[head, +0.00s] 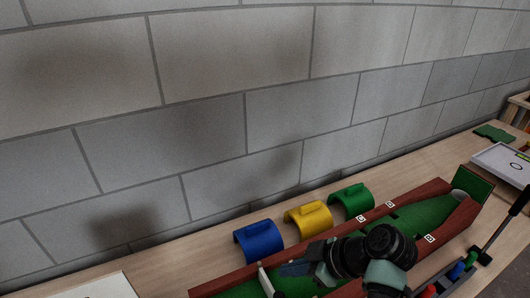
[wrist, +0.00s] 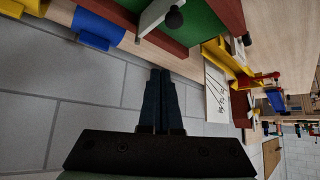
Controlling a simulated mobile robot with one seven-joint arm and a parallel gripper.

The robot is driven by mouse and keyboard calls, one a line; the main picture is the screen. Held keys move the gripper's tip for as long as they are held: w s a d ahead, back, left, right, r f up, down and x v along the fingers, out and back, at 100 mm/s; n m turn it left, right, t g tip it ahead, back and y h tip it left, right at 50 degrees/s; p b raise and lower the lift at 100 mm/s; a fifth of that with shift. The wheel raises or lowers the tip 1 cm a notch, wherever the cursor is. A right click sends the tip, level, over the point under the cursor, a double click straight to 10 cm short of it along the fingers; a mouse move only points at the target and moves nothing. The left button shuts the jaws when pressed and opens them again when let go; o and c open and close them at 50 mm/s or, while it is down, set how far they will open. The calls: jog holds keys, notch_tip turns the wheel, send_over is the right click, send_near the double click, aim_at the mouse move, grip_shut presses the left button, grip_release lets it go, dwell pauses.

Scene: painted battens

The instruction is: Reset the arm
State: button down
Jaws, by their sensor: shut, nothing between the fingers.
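My gripper (wrist: 161,74) points away from the wrist camera, its two dark fingers side by side and shut with nothing between them. In the head view my arm reaches in over the red-bordered green lane (head: 237,291) at the lower right, its joints hiding part of the lane. In the wrist view the fingertips show against the grey wall and the bench edge, apart from any object.
Blue (head: 258,241), yellow (head: 308,217) and green (head: 351,198) arched pieces stand in a row behind the lane. A white board (head: 85,288) lies at lower left. A grey block wall (head: 200,120) rises behind the bench. A white tray (head: 503,162) sits at far right.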

jog(key=w+a+r+m+t+h+p, duration=0.1)
jog(key=w+r+m+t+h, duration=0.2)
jog(key=r, duration=0.8)
jog(key=w+a+r+m+t+h+p, duration=0.15)
jog(key=r+t, duration=0.35)
jog(key=r, duration=0.6)
jog(key=w+r+m+t+h+p, duration=0.15)
jog(key=w+r+t, duration=0.25)
jog(key=r, duration=0.7)
jog(key=s+a+r+m+t+p, duration=0.1)
jog(key=s+r+m+t, duration=0.1)
jog(key=s+r, duration=0.4)
jog(key=s+a+r+m+t+h+p, duration=0.1)
jog(key=s+r+t, duration=0.4)
jog(key=r, duration=0.8)
jog(key=s+a+r+m+t+p, duration=0.1)
jog(key=s+a+r+m+t, duration=0.1)
jog(key=s+r, duration=0.6)
jog(key=shift+s+r+m+t, duration=0.3)
jog(key=shift+r+m+t, duration=0.3)
jog(key=shift+r+t, duration=0.4)
jog(key=shift+f, duration=0.15)
